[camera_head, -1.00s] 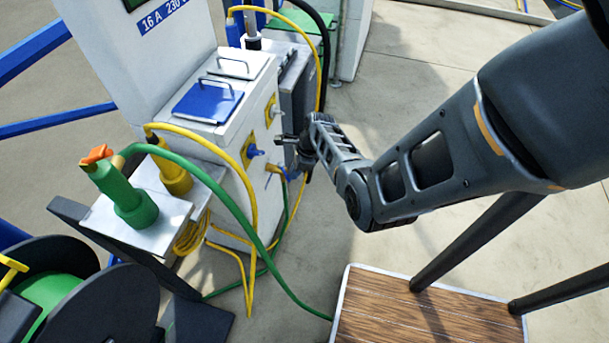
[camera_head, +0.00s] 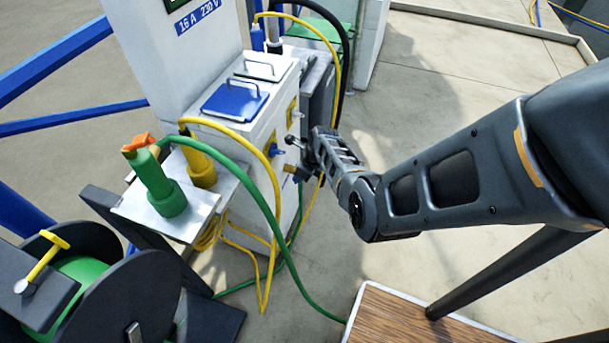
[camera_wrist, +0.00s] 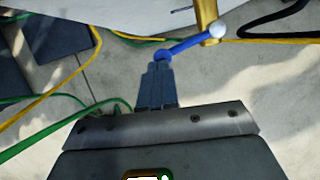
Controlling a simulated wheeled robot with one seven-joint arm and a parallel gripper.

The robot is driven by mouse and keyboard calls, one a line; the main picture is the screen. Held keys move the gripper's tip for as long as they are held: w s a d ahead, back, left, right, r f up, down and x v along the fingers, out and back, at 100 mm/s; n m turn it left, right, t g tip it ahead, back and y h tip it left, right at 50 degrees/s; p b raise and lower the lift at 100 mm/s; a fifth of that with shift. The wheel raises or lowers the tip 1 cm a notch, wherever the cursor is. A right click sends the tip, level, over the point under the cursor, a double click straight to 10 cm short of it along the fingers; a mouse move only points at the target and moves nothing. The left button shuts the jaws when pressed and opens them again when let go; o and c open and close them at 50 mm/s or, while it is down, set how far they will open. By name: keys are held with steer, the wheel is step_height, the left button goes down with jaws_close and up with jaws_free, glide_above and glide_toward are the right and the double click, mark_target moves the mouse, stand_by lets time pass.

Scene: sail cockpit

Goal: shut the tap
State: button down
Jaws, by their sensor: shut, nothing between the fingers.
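The tap shows in the wrist view as a brass body (camera_wrist: 207,18) with a blue lever (camera_wrist: 186,45). The lever runs down and left from a pale round cap to a rounded blue end. My gripper (camera_wrist: 158,68) is shut and empty, its fingertips right at the rounded end of the lever. I cannot tell whether they touch. In the head view the brass tap (camera_head: 289,169) is small, low on the right side of the white pedestal (camera_head: 245,160). My gripper (camera_head: 303,170) is close beside it there and partly hides the lever.
A blue lid (camera_head: 235,103) tops the pedestal. A green connector (camera_head: 162,188) and a yellow one (camera_head: 200,167) stand on a metal shelf. Green (camera_head: 262,190) and yellow hoses or cables hang near my gripper. A hose reel (camera_head: 115,290) and wooden step (camera_head: 410,320) are in front.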

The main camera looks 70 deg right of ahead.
steer(key=shift+w+a, duration=0.2)
steer(key=shift+w, duration=0.2)
stand_by(0.3)
steer(key=s+r+p, duration=0.4)
steer(key=s+r, duration=0.3)
steer(key=r, duration=0.2)
steer(key=shift+s+a+r, duration=0.25)
steer(key=shift+r, duration=0.1)
stand_by(0.8)
